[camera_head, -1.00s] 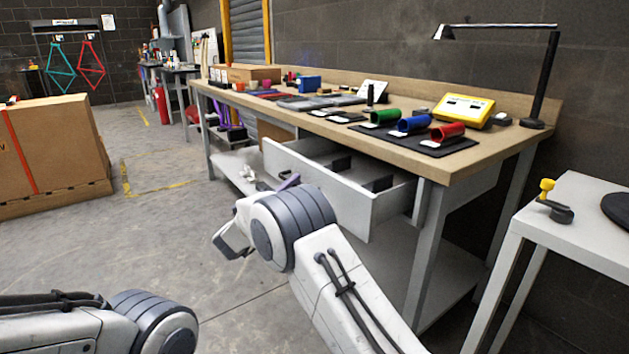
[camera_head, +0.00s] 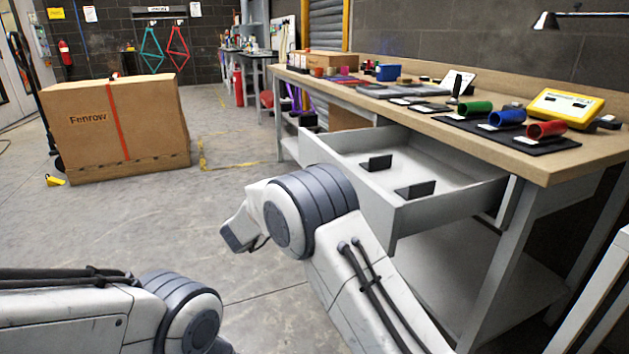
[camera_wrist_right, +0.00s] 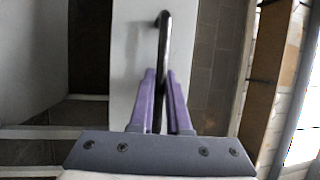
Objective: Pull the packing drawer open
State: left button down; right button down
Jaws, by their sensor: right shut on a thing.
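The packing drawer (camera_head: 450,207), pale grey, stands pulled well out from under the wooden-topped bench in the head view. Black dividers (camera_head: 415,189) show inside it, and much of its floor looks bare. In the right wrist view the purple fingers of my right gripper (camera_wrist_right: 160,92) are closed around the dark bar handle (camera_wrist_right: 164,42) on the pale drawer front (camera_wrist_right: 126,50). In the head view my right forearm hides this grip. My left arm shows at the lower left, but its gripper is out of view.
The bench top (camera_head: 545,165) carries red, blue and green cups on a dark mat (camera_head: 505,134), a yellow device (camera_head: 565,107) and a lamp (camera_head: 560,18). A large carton (camera_head: 150,130) stands on the floor at the left. The floor between carton and bench is clear.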

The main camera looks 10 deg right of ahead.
jog(key=shift+d+f, duration=0.1)
jog(key=c, duration=0.9)
grip_release()
jog(key=p+v, duration=0.2)
jog(key=v, duration=0.8)
jog(key=shift+s+a, duration=0.1)
jog(key=shift+a, duration=0.15)
